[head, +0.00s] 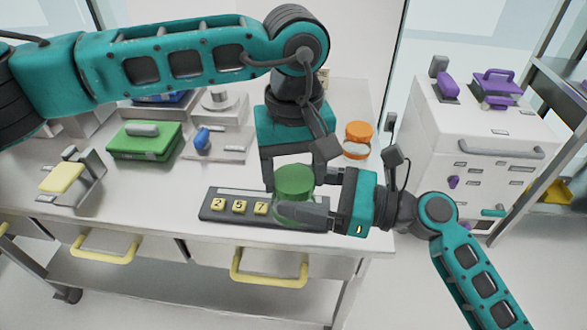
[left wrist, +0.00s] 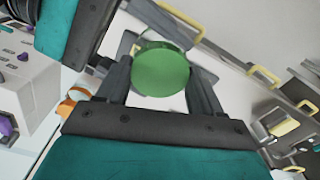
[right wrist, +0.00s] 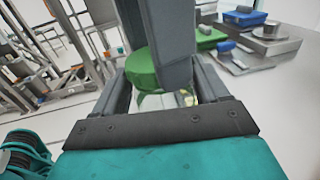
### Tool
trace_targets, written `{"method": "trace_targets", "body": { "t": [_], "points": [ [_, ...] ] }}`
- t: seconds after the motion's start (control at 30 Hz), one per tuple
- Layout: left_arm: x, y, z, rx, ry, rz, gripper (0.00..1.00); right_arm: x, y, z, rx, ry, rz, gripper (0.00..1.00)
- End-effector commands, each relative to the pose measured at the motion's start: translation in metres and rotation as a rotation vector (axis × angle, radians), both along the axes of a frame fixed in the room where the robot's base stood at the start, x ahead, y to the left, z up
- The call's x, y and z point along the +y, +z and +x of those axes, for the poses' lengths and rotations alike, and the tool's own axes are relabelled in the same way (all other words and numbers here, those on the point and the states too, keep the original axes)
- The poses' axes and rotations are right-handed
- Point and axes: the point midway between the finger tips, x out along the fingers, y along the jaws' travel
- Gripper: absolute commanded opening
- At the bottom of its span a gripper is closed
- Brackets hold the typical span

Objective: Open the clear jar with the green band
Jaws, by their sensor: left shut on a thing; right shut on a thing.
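The clear jar (head: 292,211) has a round green lid (head: 295,180) and is upright at the front of the bench, by the right end of a dark number strip. I cannot tell whether it touches the bench. My left gripper (head: 297,172) comes down from above and is shut on the green lid, which shows between its fingers in the left wrist view (left wrist: 165,70). My right gripper (head: 300,205) comes in from the right and is shut on the jar's body. The right wrist view shows the lid (right wrist: 143,70) above its fingers; a left finger hides part of it.
The dark strip (head: 208,212) bears yellow number tiles. An orange-lidded jar (head: 359,134) stands behind right. A green box (head: 143,141) and a yellow-topped device (head: 62,178) are at left. A white cabinet (head: 470,135) stands right of the bench.

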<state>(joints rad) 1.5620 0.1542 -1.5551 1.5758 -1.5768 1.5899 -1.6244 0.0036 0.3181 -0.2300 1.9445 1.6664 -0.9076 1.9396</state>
Motion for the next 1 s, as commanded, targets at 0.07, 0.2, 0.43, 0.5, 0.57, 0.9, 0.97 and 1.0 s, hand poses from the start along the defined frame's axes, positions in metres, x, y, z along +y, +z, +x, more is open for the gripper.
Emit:
{"method": "trace_targets", "body": {
  "t": [0.07,0.2,0.43,0.5,0.57,0.9,0.97,1.0],
  "points": [
    [0.001,0.000,0.001,-0.001,0.001,0.004,0.30,-0.001,0.000,0.001,0.000,-0.002,0.000,0.00],
    [0.001,0.000,0.001,-0.001,0.000,0.003,0.78,-0.001,0.000,0.001,0.000,-0.002,0.000,0.00],
    [0.001,0.000,0.001,-0.001,-0.002,0.001,0.92,0.000,0.000,0.000,0.000,-0.001,0.001,0.00],
    [0.000,0.000,0.001,-0.001,-0.002,0.001,0.92,0.000,0.000,0.000,0.000,0.000,0.001,0.00],
    [0.000,0.000,0.001,-0.002,-0.002,0.000,0.92,0.000,0.001,0.000,0.000,0.001,0.001,0.00],
    [-0.001,0.034,0.001,-0.005,-0.002,-0.002,0.92,0.000,0.001,0.000,0.000,0.001,0.001,0.00],
    [0.000,0.040,0.001,-0.003,-0.003,-0.001,0.92,0.000,0.001,0.000,0.000,0.001,0.001,0.00],
    [0.000,0.043,0.001,-0.002,-0.003,0.000,0.91,0.000,0.001,0.000,0.000,0.001,0.001,0.00]
  ]
}}
